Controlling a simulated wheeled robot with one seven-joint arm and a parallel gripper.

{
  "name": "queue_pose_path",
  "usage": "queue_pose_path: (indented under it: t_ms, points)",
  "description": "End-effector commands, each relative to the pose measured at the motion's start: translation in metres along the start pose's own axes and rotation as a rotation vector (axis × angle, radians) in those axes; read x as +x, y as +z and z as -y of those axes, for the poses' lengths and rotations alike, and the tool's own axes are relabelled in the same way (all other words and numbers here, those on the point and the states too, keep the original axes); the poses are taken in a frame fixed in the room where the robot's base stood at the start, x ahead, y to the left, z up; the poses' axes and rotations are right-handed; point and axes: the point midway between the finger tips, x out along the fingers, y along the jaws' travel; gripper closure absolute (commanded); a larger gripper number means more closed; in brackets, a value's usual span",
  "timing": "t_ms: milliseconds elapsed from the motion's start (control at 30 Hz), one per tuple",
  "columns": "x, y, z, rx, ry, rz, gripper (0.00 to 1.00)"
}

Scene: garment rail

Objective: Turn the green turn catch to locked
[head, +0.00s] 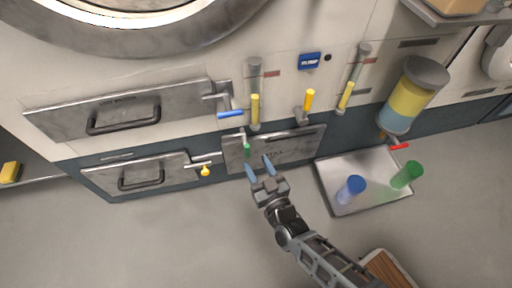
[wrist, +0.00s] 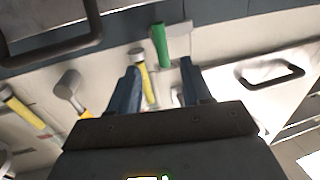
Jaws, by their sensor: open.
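The green turn catch (head: 247,148) is a small green handle at the upper left edge of a grey metal panel (head: 290,148) low on the machine front. In the wrist view the green handle (wrist: 160,45) shows just beyond my fingertips, roughly centred between them. My gripper (head: 259,165) is open and empty, with its two blue fingers pointing at the panel near the catch. It also shows in the wrist view (wrist: 159,70), fingers spread. I cannot tell how far the fingertips are from the handle, and no contact is clear.
A blue-handled catch (head: 230,114) and a yellow-handled catch (head: 205,171) sit to the left beside handled drawers. Yellow-gripped levers (head: 255,108) stand above.

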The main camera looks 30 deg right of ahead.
Motion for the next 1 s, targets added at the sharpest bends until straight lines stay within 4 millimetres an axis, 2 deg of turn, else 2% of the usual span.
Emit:
queue_pose_path:
  t_ms: [300,500,867,1000]
  points:
    - [0.047,0.001,0.0,0.001,0.0,-0.002,0.51]
    - [0.067,0.001,0.0,0.0,-0.001,-0.001,0.51]
    - [0.072,0.0,0.0,0.0,-0.001,0.001,0.51]
    - [0.072,0.0,0.0,0.0,-0.001,0.001,0.65]
